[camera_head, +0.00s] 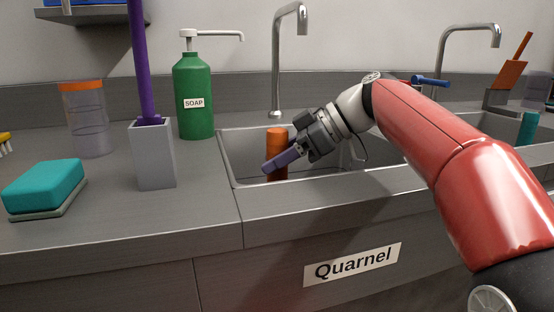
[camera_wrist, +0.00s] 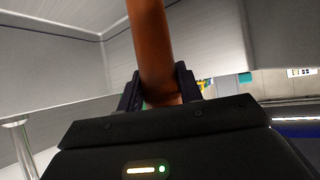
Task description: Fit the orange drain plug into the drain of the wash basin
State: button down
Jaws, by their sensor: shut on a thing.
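The orange drain plug (camera_head: 277,138) is a tall orange cylinder, standing roughly upright inside the wash basin (camera_head: 238,153) in the head view. My gripper (camera_head: 272,164) reaches down into the basin from the right, shut on the plug. One purple finger crosses in front of the plug's middle. In the wrist view the orange plug (camera_wrist: 153,42) runs between the two dark fingers of my gripper (camera_wrist: 160,88). The basin floor and drain are hidden behind the front rim, so I cannot tell where the plug's lower end sits.
A chrome tap (camera_head: 275,65) rises behind the basin. A green soap bottle (camera_head: 193,100), a grey holder (camera_head: 153,160) with a purple handle, a teal sponge (camera_head: 45,183) and a clear orange-lidded jar (camera_head: 87,125) stand left. A second tap (camera_head: 440,60) is at right.

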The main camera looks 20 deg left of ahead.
jog(key=c, duration=0.9)
grip_release()
jog(key=shift+c, duration=0.2)
jog(key=p+v, duration=0.2)
jog(key=v, duration=1)
jog(key=shift+r, duration=0.1)
